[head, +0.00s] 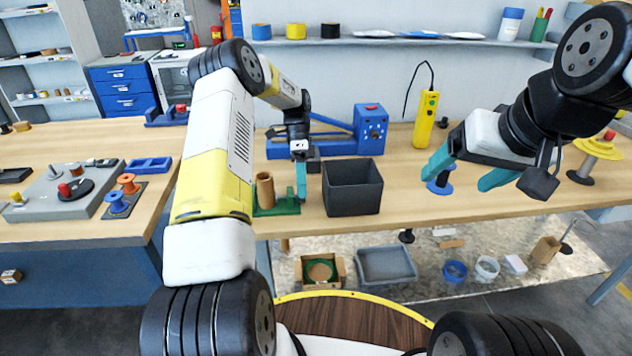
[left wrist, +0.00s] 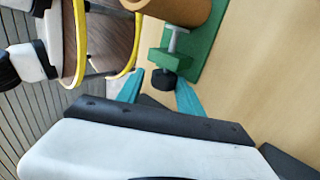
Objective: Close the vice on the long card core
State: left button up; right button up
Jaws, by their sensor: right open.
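The tan card core (head: 264,188) stands upright in the green vice (head: 288,208) on the bench; it also shows at the top of the left wrist view (left wrist: 175,10). The vice (left wrist: 172,60) has a grey screw ending in a black knob (left wrist: 164,86). My left gripper (head: 301,183) is just right of the core. In the left wrist view its teal fingers (left wrist: 160,80) stand apart on either side of the knob, with a small gap seen on one side. Contact between the core and the vice jaw is unclear. My right gripper (head: 462,178) is open and empty over the bench at right.
A black open box (head: 352,190) stands close right of my left gripper. A blue machine (head: 370,130) is behind it, with a yellow control box (head: 426,118) to the right. A blue spool (head: 440,184) stands by my right gripper.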

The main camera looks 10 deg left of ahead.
pick_arm(q)
jog(key=shift+s+d, duration=0.2)
jog(key=shift+s, duration=0.1)
jog(key=shift+s+r+t, duration=0.1)
jog(key=shift+s+t, duration=0.05)
jog(key=shift+t, duration=0.45)
jog(key=shift+s+t+y, duration=0.1)
jog(key=shift+t+y, duration=0.3)
jog(key=shift+t, duration=0.8)
jog(key=shift+s+t+y, duration=0.2)
jog(key=shift+t+y, duration=0.1)
jog(key=shift+t, duration=0.4)
jog(key=shift+s+t, duration=0.15)
jog(key=shift+t, duration=0.85)
jog(key=shift+y, duration=0.3)
